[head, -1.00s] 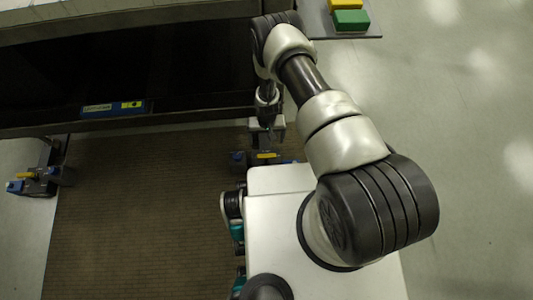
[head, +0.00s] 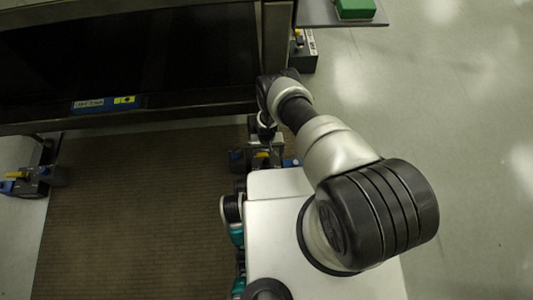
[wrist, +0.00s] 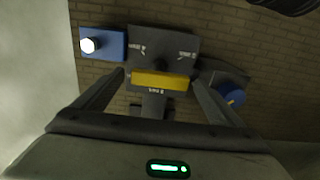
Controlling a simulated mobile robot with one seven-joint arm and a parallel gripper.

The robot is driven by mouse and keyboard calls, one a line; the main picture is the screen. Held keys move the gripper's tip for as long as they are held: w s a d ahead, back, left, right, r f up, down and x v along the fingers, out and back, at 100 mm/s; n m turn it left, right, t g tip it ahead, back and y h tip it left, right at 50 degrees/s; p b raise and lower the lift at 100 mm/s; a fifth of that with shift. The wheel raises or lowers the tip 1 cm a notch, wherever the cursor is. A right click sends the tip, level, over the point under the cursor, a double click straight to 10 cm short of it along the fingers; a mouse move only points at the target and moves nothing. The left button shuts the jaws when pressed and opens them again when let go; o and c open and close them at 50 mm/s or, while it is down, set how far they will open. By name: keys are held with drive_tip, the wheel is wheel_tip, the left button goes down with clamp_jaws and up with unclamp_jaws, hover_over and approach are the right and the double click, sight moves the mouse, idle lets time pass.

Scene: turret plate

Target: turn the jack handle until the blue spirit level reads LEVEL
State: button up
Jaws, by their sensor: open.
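The blue spirit level (head: 104,103) lies on the front edge of the dark plate in the head view. It has a pale label too small to read surely and a yellow window with a dark mark. A jack with a yellow handle bar (wrist: 160,81) stands below my gripper in the wrist view; it also shows in the head view (head: 262,155), partly hidden by my arm. My gripper (wrist: 161,78) is open, with one finger on each side of the yellow bar. I cannot tell whether the fingers touch it.
Another jack with a yellow handle (head: 17,175) stands at the far left. A dark plate (head: 150,50) spans the upper left. Beside the near jack are a blue block with a white knob (wrist: 103,44) and a round blue knob (wrist: 235,98). A green block (head: 355,8) sits top right.

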drive_tip(key=c, duration=1.1)
drive_tip(key=shift+o, duration=0.2)
drive_tip(key=shift+n, duration=0.4)
drive_tip(key=n, duration=0.4)
drive_tip(key=shift+n, duration=0.3)
drive_tip(key=n, duration=1.1)
drive_tip(key=shift+n, duration=0.3)
drive_tip(key=n, duration=0.6)
drive_tip(key=shift+n, duration=0.4)
